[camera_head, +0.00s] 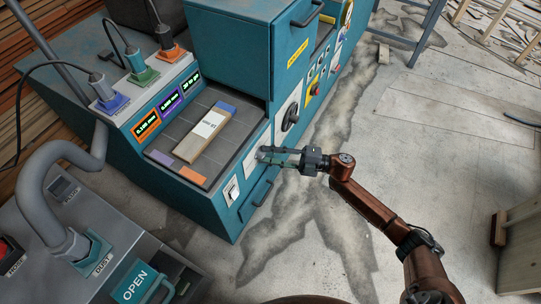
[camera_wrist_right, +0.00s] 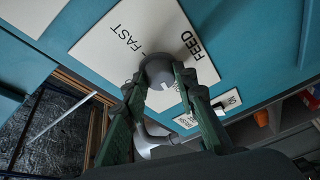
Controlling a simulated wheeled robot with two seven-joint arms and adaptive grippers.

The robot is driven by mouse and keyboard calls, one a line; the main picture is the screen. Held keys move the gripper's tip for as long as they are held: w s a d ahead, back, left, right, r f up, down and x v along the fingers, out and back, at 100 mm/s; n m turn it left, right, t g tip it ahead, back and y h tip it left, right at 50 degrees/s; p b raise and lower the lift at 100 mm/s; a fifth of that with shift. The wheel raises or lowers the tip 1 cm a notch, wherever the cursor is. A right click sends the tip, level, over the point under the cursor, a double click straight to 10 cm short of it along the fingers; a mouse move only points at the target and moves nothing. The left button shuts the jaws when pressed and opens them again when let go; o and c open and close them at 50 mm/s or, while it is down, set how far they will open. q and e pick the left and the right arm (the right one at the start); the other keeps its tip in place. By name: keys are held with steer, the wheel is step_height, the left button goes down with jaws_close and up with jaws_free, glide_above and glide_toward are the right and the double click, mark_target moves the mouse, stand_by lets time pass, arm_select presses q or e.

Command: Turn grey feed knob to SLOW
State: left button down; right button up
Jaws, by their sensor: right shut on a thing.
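The grey feed knob (camera_wrist_right: 160,72) sits on a white plate (camera_wrist_right: 110,38) on the teal machine front. In the wrist view the plate reads FAST and FEED; no SLOW mark is readable, as the knob and fingers cover part of the plate. My right gripper (camera_wrist_right: 161,78) has one finger on each side of the knob and is shut on it. In the head view the right gripper (camera_head: 268,154) reaches the machine front from the right, and its fingers largely hide the knob. My left gripper is not in view.
A white switch plate (camera_head: 231,190) and a dark handle (camera_head: 262,193) are nearer. A board (camera_head: 200,135) lies on the machine bed.

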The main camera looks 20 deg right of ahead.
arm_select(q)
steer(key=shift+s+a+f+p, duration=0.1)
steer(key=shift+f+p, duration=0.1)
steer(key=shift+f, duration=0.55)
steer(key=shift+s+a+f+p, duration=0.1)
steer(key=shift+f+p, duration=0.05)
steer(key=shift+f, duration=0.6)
arm_select(e)
steer(key=shift+w+d+r+n+h, duration=0.1)
steer(key=shift+n+h, duration=0.2)
steer(key=shift+n, duration=0.7)
steer(key=o, duration=1.2)
steer(key=shift+c, duration=0.2)
steer(key=v, duration=1.2)
